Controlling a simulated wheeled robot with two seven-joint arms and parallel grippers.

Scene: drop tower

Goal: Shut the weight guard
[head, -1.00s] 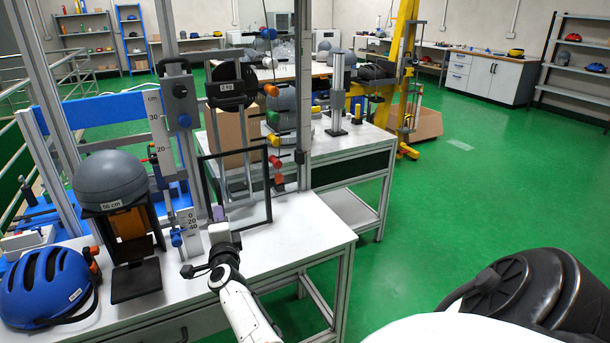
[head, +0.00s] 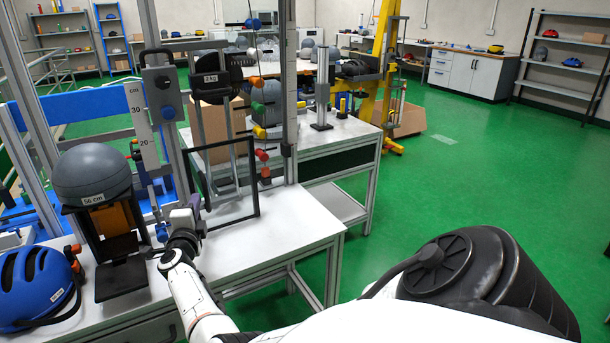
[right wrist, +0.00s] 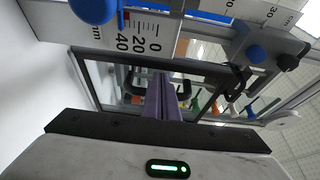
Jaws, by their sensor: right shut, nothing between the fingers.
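The weight guard (head: 257,180) looks like a black-framed clear panel. It stands upright on the white bench in front of the drop tower's rails. In the right wrist view its dark frame (right wrist: 88,70) runs beyond my fingers. My right gripper (head: 195,200) is at the frame's lower left, near the scale post. Its purplish fingers (right wrist: 163,82) are shut together and empty. I cannot tell whether they touch the frame. The black weight (head: 210,79) labelled 2 kg hangs high on the rails behind the guard. My left gripper is out of view.
A grey headform (head: 92,172) sits on a black stand left of my right gripper. A blue helmet (head: 35,285) lies at the bench's left. A scale post (head: 140,120) with blue knobs rises close to my gripper. The bench top (head: 290,222) right of the guard is clear.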

